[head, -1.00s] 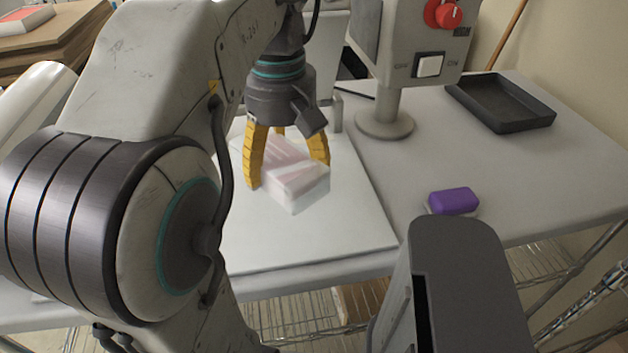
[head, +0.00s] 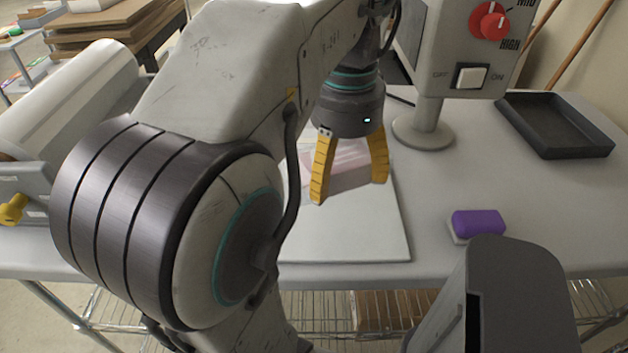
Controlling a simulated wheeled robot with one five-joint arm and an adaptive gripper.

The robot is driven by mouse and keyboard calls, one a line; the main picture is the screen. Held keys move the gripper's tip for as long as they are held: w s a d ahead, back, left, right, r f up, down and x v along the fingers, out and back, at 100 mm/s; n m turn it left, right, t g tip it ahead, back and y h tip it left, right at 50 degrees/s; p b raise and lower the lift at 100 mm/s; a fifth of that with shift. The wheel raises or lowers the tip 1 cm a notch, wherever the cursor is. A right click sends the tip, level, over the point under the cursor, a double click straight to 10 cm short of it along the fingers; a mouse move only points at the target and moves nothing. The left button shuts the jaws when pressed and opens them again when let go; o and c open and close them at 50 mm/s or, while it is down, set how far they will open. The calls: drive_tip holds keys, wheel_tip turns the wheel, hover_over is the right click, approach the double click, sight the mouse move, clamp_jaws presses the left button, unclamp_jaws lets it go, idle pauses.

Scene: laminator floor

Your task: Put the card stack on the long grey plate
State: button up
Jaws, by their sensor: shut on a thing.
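The card stack (head: 346,176), a pale block with a pinkish top, is between the yellow fingers of my gripper (head: 349,190). My gripper points down and is shut on the stack. The stack is over a flat pale board (head: 345,235) on the table; I cannot tell whether it touches the board. The board looks light grey to white, and I cannot tell whether it is the long grey plate. My arm hides its left part.
A purple-topped block (head: 478,224) lies on the table (head: 540,190), right of the board. A dark tray (head: 556,125) is at the back right. A grey control box (head: 468,50) stands on a round-footed post (head: 424,130). A large white roll (head: 75,95) is at left.

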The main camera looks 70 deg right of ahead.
drive_tip(key=m, duration=0.3)
drive_tip(key=shift+m, duration=0.4)
drive_tip(key=shift+w+d+m, duration=0.1)
drive_tip(key=shift+d+m, duration=0.05)
drive_tip(key=shift+m, duration=0.25)
drive_tip(key=w+d+f, duration=0.2)
drive_tip(key=d, duration=0.1)
drive_tip(key=w+d+f+p, duration=0.1)
drive_tip(key=w+d+f, duration=0.4)
drive_tip(key=shift+d+p, duration=0.35)
drive_tip(key=shift+p, duration=0.05)
drive_tip(key=shift+f, duration=2)
drive_tip(key=shift+f, duration=0.15)
drive_tip(key=o, duration=1.1)
drive_tip(key=shift+o, duration=0.2)
wheel_tip(320, 180, up, 8)
drive_tip(key=shift+w+p, duration=0.15)
drive_tip(key=shift+p, duration=0.15)
